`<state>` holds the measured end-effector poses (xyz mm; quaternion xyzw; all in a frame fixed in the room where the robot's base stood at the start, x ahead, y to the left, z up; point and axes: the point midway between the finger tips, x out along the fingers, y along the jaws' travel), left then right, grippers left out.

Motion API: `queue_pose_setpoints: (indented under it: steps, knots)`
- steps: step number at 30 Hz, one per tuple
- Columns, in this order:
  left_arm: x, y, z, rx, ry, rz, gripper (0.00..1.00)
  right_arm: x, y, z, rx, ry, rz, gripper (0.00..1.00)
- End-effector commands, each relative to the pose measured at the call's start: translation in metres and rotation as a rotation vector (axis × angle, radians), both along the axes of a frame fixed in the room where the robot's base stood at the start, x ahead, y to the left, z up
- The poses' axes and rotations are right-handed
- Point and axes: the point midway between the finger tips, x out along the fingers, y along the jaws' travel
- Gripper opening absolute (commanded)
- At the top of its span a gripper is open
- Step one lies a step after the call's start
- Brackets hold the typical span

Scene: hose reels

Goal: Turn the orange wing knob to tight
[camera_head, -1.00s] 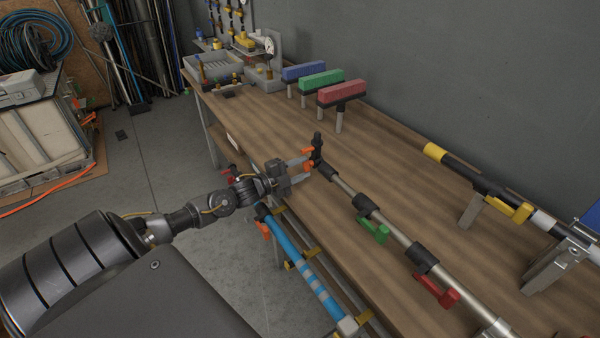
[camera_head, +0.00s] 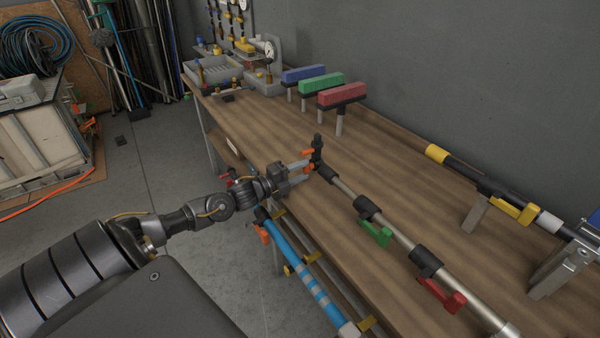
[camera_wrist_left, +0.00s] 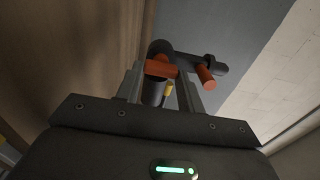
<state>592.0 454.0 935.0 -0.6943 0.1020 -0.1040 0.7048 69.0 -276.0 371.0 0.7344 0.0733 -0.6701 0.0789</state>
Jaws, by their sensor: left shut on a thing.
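A second orange piece (camera_wrist_left: 206,77) is outside the right finger. The fingers partly hide the knob. My right gripper is not in view.
The pole carries a green lever (camera_head: 376,234) and a red lever (camera_head: 442,296) further along. A blue pole (camera_head: 300,274) runs below the bench edge. Blue, green and red T-handles (camera_head: 342,94) stand at the back. Bare bench top (camera_head: 400,180) lies between the poles and handles.

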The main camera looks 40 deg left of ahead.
Motion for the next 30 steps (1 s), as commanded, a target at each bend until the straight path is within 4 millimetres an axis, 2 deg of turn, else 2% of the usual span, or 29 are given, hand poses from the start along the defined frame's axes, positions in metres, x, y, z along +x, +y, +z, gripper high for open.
queue_pose_setpoints:
  steps: [5,6,11,22,26,30]
  knots:
    - [-0.001,-0.001,-0.002,0.001,0.005,-0.003,0.15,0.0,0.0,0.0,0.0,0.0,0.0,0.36]
    - [-0.001,-0.001,-0.002,0.001,0.005,-0.002,0.41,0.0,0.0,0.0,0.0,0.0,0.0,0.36]
    - [0.0,0.0,-0.002,0.001,0.003,-0.001,0.6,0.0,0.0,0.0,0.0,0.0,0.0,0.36]
    - [-0.006,0.002,-0.002,0.001,0.002,-0.001,0.6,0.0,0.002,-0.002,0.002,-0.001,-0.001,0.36]
    - [-0.022,0.006,-0.004,0.002,0.005,-0.001,0.6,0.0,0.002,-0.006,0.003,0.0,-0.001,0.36]
    - [-0.046,0.013,-0.005,0.002,0.007,-0.001,0.6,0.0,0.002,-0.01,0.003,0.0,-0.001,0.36]
